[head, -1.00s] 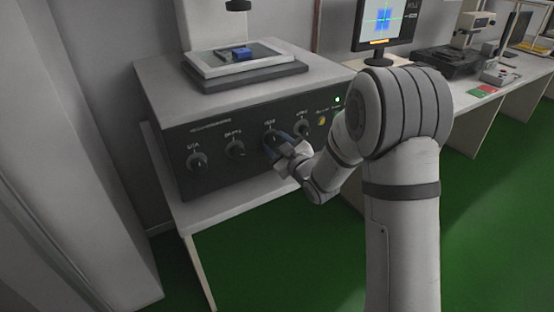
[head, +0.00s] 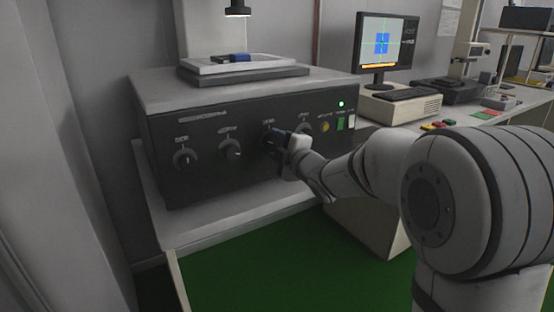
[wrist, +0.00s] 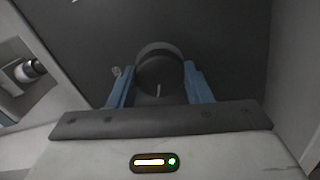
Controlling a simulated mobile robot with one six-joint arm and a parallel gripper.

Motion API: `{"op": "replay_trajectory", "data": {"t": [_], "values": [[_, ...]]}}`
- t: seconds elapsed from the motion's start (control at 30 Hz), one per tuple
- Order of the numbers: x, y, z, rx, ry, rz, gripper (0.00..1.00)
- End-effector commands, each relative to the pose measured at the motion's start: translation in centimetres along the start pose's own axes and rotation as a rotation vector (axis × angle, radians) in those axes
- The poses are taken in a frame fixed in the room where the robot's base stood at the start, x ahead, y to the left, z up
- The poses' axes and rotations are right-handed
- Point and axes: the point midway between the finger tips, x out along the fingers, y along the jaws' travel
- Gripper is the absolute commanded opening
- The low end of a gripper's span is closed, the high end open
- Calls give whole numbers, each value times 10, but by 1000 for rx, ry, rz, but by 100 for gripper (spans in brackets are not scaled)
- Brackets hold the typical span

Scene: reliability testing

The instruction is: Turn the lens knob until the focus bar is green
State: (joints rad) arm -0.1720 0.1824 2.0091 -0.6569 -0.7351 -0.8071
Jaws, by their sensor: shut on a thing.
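The lens knob (wrist: 160,65) is dark and round and sits between the blue fingers of my gripper (wrist: 158,82) in the wrist view. A light pointer line shows on its lower edge. In the head view my gripper (head: 283,142) is shut on this knob, third from the left on the dark panel, and covers most of it. The monitor (head: 387,45) shows a blue pattern with green crosshairs. The focus bar (head: 378,66) along the bottom of its screen is orange.
Other knobs (head: 185,158) and (head: 231,150) stand left of my gripper, and one (head: 304,130) is close on its right. A yellow button (head: 324,127) and a green light (head: 341,104) are further right. A stage (head: 243,66) lies on the cabinet.

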Motion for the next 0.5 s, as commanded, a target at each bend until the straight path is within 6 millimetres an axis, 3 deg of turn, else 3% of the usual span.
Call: {"op": "replay_trajectory", "data": {"t": [0.5], "values": [[0, 0, 1, -119, -3, -2, 22]]}}
